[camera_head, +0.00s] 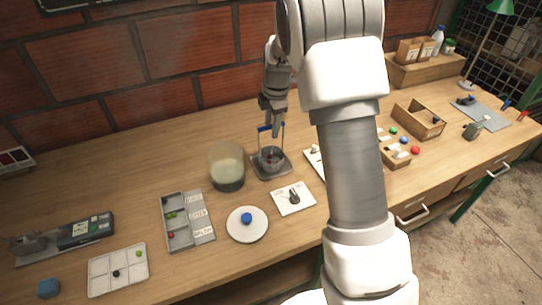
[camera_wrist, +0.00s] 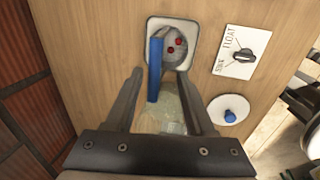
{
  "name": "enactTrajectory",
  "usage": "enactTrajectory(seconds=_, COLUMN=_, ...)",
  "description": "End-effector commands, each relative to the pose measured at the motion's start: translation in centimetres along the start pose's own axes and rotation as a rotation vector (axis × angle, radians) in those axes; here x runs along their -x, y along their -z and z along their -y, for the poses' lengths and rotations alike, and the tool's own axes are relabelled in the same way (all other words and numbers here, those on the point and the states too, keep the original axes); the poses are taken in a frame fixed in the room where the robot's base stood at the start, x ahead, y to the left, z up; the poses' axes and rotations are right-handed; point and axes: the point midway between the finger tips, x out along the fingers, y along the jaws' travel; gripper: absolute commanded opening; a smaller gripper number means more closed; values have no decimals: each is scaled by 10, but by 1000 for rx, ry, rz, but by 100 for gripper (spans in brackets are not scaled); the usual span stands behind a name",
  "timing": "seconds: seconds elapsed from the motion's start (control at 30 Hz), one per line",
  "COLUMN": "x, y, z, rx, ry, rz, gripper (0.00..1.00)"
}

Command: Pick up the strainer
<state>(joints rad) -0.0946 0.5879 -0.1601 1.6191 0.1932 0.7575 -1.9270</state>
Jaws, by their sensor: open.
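The strainer (camera_head: 271,158) is a small grey basket with a tall handle topped by a blue bar. It stands on a grey square tray (camera_head: 285,171) in the middle of the table. In the wrist view its basket (camera_wrist: 170,48) holds a few red pieces, and the blue bar (camera_wrist: 154,70) runs up toward the camera. My gripper (camera_wrist: 160,76) is open, pointing down above the basket, with a finger on each side of the blue bar. In the head view my gripper (camera_head: 275,130) is at the bar's height; contact cannot be told.
A glass jar of pale liquid (camera_head: 227,168) stands close left of the tray. A white card with a dark knob (camera_head: 292,198) and a round white plate with a blue knob (camera_head: 247,225) lie in front. A grey compartment tray (camera_head: 187,222) is further left. The table behind is clear.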

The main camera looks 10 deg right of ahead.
Motion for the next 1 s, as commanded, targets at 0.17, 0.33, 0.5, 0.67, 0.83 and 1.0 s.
enactTrajectory(seconds=0.17, x=-15, y=-1, z=-3, rx=-1, ry=2, rz=1, gripper=54)
enactTrajectory(seconds=0.33, x=-39, y=-4, z=-7, rx=-1, ry=2, rz=1, gripper=54)
enactTrajectory(seconds=0.5, x=-52, y=-3, z=-8, rx=0, ry=0, rz=1, gripper=54)
enactTrajectory(seconds=0.67, x=-53, y=-3, z=-8, rx=-1, ry=-1, rz=0, gripper=54)
enactTrajectory(seconds=0.83, x=-52, y=-3, z=-8, rx=-1, ry=-1, rz=0, gripper=34)
enactTrajectory(seconds=1.0, x=-52, y=-3, z=-8, rx=-1, ry=0, rz=0, gripper=4)
